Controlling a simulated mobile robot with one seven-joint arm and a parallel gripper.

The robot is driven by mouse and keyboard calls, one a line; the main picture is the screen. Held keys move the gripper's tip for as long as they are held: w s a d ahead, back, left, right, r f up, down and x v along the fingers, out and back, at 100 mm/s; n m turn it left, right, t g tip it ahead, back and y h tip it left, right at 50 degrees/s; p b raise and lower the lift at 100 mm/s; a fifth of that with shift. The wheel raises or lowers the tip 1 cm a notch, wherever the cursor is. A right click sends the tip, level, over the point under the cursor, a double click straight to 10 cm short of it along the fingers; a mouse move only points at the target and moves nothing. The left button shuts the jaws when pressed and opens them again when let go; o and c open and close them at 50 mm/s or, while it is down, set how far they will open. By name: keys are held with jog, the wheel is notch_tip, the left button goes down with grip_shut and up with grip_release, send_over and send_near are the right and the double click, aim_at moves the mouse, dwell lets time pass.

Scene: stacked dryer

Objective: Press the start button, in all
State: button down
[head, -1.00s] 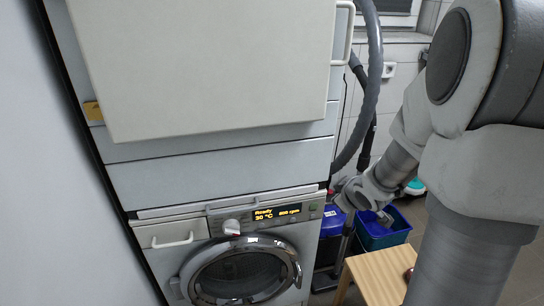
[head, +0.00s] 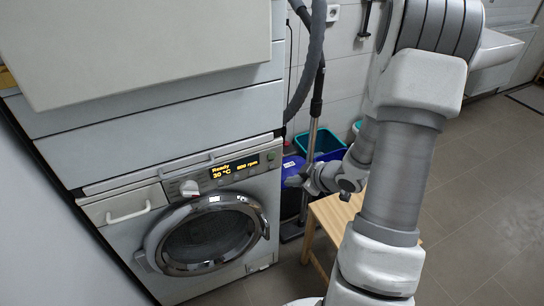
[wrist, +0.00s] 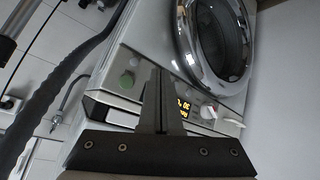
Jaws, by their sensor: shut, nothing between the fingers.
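The washing machine (head: 125,240) stands at the lower left in the head view, its round door shut. Its lit display (head: 235,168) reads Ready, 30 °C, 600 rpm. A small round button (head: 271,156) sits at the panel's right end; in the wrist view a round green button (wrist: 127,80) shows left of my fingers. The display (wrist: 182,106) is partly visible to their right. In the wrist view my gripper (wrist: 158,72) is shut and empty. I cannot tell contact with the machine.
A pale cabinet front (head: 140,50) overhangs the panel above. A grey hose (head: 305,75) hangs beside the machine. A wooden stool (head: 335,218) and blue and green bins (head: 320,142) stand behind and below my arm. Grey floor is open at right.

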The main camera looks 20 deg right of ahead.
aim_at(272, 156)
jog(key=shift+w+a+p, duration=0.15)
jog(key=shift+w+p, duration=0.5)
jog(key=shift+w, duration=3.75)
jog(key=shift+w, duration=0.15)
jog(key=shift+w+p, duration=0.3)
jog(key=shift+w, duration=0.35)
jog(key=shift+s, duration=0.8)
jog(key=shift+s, duration=0.1)
